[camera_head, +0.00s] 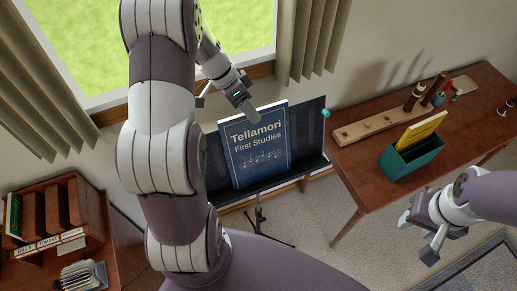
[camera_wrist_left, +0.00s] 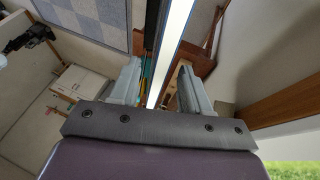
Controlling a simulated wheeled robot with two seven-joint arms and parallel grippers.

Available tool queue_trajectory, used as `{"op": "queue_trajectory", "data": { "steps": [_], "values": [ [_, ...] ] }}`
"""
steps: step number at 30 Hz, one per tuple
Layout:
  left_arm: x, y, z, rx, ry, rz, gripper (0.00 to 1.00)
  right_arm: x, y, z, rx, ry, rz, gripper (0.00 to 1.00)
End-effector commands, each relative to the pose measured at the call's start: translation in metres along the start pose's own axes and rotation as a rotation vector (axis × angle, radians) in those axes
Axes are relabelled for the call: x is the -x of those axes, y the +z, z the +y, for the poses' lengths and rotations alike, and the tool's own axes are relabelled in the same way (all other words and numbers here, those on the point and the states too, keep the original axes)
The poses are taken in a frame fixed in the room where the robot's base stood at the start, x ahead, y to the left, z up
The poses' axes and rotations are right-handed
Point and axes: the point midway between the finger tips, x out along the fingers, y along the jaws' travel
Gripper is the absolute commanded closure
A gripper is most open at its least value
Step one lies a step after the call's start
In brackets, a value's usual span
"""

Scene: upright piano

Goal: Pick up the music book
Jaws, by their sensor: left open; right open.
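The blue music book (camera_head: 256,146), titled "Tellamori First Studies", stands upright, leaning on the black music stand (camera_head: 311,134). My left gripper (camera_head: 238,100) is at the top edge of the book in the head view. In the left wrist view, my left gripper (camera_wrist_left: 158,78) is open, with one finger on each side of the book's pale edge (camera_wrist_left: 176,40). Whether a finger touches the book cannot be told. My right gripper (camera_head: 418,236) is open and empty, away from the book, in front of the right-hand table.
A wooden table (camera_head: 350,165) at the right bears a teal box (camera_head: 411,160) with a yellow book (camera_head: 422,130) and a wooden block (camera_head: 367,127). A wooden shelf unit (camera_head: 52,217) stands at the left. Window and curtains (camera_head: 310,40) lie behind the stand.

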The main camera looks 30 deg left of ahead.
Motion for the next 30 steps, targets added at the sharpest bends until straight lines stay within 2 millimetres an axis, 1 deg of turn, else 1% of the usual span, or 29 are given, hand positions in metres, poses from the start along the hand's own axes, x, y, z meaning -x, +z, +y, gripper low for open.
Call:
{"op": "queue_trajectory", "data": {
  "steps": [9, 11, 12, 13, 14, 30],
  "values": [
    [-0.0004, 0.0002, -0.0002, 0.0, 0.0, 0.0, 0.53, -0.0011, 0.0001, 0.0, 0.0, 0.0, 0.0, 0.56],
    [-0.0004, 0.0002, -0.0002, 0.0, 0.0, 0.0, 0.73, -0.0011, 0.0001, 0.0, 0.0, 0.0, 0.0, 0.56],
    [-0.0004, 0.0002, -0.0002, 0.0, 0.0, 0.0, 0.86, -0.0011, 0.0001, 0.0, 0.0, 0.0, 0.0, 0.56],
    [-0.0004, 0.0002, -0.0002, 0.0, 0.0, 0.0, 0.95, -0.0011, 0.0001, 0.0, 0.0, 0.0, 0.0, 0.56],
    [-0.0004, 0.0002, -0.0002, 0.0, 0.0, 0.0, 1.0, -0.0011, 0.0001, 0.0, 0.0, 0.0, 0.0, 0.56],
    [-0.0005, 0.0004, -0.0006, 0.0, -0.001, 0.0, 1.0, -0.0012, 0.0001, 0.0, 0.0, 0.0, 0.0, 0.56]
  ]
}}
